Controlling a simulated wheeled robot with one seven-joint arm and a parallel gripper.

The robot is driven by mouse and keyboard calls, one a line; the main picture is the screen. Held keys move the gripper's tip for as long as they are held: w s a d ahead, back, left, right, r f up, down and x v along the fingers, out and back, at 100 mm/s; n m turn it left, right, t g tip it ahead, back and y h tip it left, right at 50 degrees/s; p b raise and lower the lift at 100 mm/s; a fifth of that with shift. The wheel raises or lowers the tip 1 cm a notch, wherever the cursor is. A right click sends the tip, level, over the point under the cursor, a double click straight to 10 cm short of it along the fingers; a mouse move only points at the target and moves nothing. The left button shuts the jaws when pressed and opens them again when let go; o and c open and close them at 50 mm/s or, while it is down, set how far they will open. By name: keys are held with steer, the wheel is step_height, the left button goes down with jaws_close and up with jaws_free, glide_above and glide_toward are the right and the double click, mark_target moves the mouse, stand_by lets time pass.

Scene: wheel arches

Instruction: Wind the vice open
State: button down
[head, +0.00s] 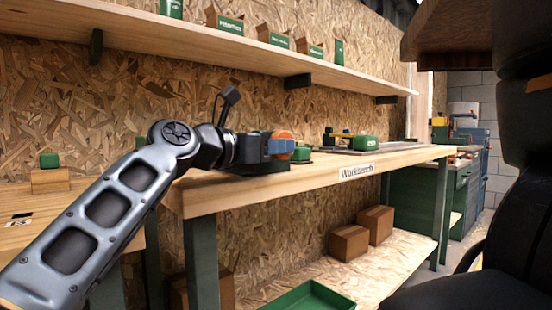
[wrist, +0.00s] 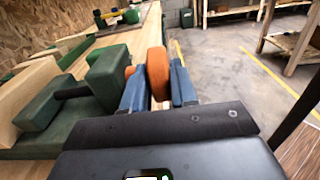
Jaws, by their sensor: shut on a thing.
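The green vice (wrist: 108,82) sits on the workbench at the left of the wrist view, with a dark bar between its two green blocks and a gap between them. In the head view the vice (head: 301,154) is mostly hidden behind my gripper. An orange round handle (wrist: 157,70) stands at the vice's near side; it also shows in the head view (head: 281,136). My gripper (wrist: 158,92) has its blue fingers on both sides of the orange handle and is shut on it. The head view shows my gripper (head: 283,147) from the side, at the bench's front edge.
The workbench (head: 290,182) runs to the right, with a green block (head: 366,143) and other tools farther along it. A shelf (head: 190,37) with small green boxes hangs above. Cardboard boxes (head: 348,242) and a green tray (head: 308,297) are below. Open floor (wrist: 225,62) lies to the right.

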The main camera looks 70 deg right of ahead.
stand_by(0.3)
steer(key=c, duration=1.3)
jaws_free()
steer(key=shift+o, duration=0.2)
steer(key=p+v, duration=0.1)
steer(key=v, duration=0.7)
steer(key=shift+f, duration=0.2)
steer(key=shift+d+r, duration=0.1)
